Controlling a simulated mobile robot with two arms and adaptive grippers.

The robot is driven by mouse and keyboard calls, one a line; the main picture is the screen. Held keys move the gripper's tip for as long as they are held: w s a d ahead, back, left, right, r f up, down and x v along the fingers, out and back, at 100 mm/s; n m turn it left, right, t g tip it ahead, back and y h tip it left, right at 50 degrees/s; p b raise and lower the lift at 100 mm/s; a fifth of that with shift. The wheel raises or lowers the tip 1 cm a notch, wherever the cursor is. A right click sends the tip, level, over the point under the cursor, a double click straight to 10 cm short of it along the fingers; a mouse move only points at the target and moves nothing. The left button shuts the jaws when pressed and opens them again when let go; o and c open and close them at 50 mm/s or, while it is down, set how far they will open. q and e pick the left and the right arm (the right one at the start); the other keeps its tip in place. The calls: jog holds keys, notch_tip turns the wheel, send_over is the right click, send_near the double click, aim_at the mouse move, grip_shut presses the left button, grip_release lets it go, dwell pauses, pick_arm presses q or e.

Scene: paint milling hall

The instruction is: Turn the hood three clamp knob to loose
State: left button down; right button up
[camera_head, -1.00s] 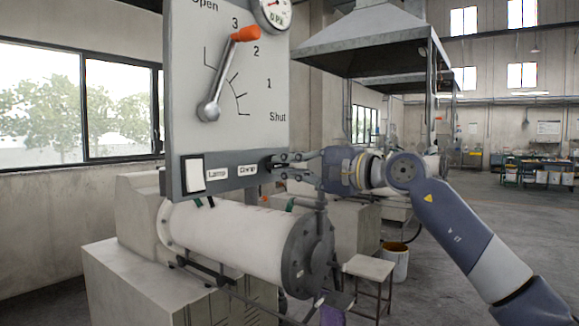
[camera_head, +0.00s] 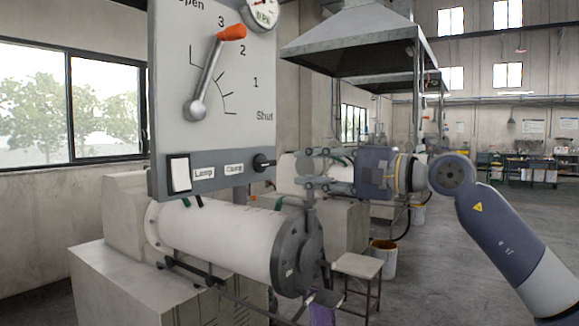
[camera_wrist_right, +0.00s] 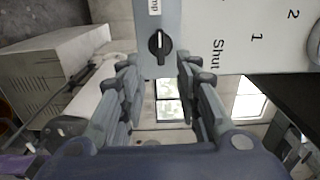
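The clamp knob (camera_head: 262,162) is a small black rotary knob at the right end of the grey strip under the hood panel, beside its "Clamp" label (camera_head: 234,168). In the right wrist view the knob (camera_wrist_right: 159,45) shows unobstructed, its bar upright in the picture, in line with the label strip. My right gripper (camera_head: 307,170) is open and empty, a short gap to the right of the knob. In the wrist view its fingers (camera_wrist_right: 158,78) are spread on either side below the knob, not touching it. My left gripper is not in view.
The white panel carries an orange-tipped lever (camera_head: 211,75) between Open and Shut marks, a gauge (camera_head: 262,12) and a white lamp switch (camera_head: 180,174). Below is a white flanged cylinder (camera_head: 225,238). A stool (camera_head: 357,265) and bucket (camera_head: 384,257) stand on the floor; floor at right is open.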

jog(key=shift+v, duration=1.75)
